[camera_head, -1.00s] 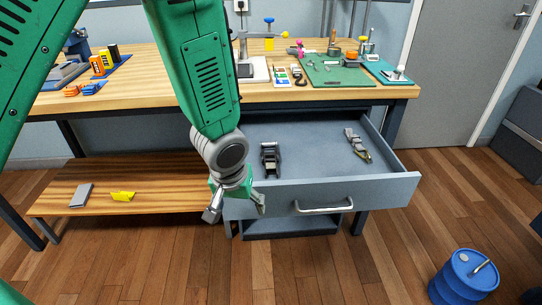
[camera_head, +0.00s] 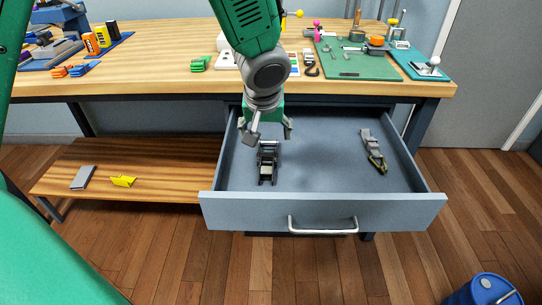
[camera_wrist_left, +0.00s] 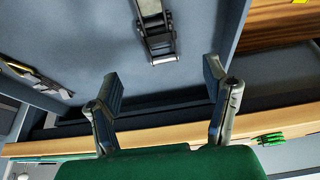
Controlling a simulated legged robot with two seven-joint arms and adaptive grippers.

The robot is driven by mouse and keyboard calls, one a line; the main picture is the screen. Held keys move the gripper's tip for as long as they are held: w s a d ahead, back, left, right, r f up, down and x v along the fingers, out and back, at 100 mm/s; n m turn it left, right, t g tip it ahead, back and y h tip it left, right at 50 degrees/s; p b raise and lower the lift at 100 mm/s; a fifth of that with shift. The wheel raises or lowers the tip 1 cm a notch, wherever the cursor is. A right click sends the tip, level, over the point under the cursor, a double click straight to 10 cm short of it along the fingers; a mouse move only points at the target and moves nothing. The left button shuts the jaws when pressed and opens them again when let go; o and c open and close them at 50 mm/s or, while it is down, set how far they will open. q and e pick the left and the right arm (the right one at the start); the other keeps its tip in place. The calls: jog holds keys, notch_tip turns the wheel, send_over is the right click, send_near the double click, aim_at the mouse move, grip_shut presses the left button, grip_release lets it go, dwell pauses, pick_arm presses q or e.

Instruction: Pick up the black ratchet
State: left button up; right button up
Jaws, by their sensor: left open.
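The black ratchet (camera_head: 268,162) lies on the floor of the open drawer (camera_head: 318,178), left of its middle. It also shows in the left wrist view (camera_wrist_left: 157,32), at the top middle beyond my fingertips. My left gripper (camera_head: 268,135) is above the back left of the drawer, over the far end of the ratchet. In the left wrist view its two fingers (camera_wrist_left: 163,85) are spread apart with nothing between them. The ratchet appears apart from the fingers. My right gripper is in no view.
The workbench edge (camera_head: 150,92) runs behind the gripper. A low shelf (camera_head: 150,165) is at left.

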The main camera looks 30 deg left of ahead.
pick_arm(q)
jog(key=b, duration=0.1)
send_over(268, 154)
jog(key=s, duration=0.2)
jog(key=f, duration=0.5)
jog(key=shift+w+d, duration=0.1)
jog(key=shift+d, duration=0.3)
jog(key=b+x, duration=0.2)
jog(key=x, duration=0.3)
jog(key=shift+f+b, duration=0.15)
jog(key=shift+b, duration=0.25)
jog(key=c, duration=1.4)
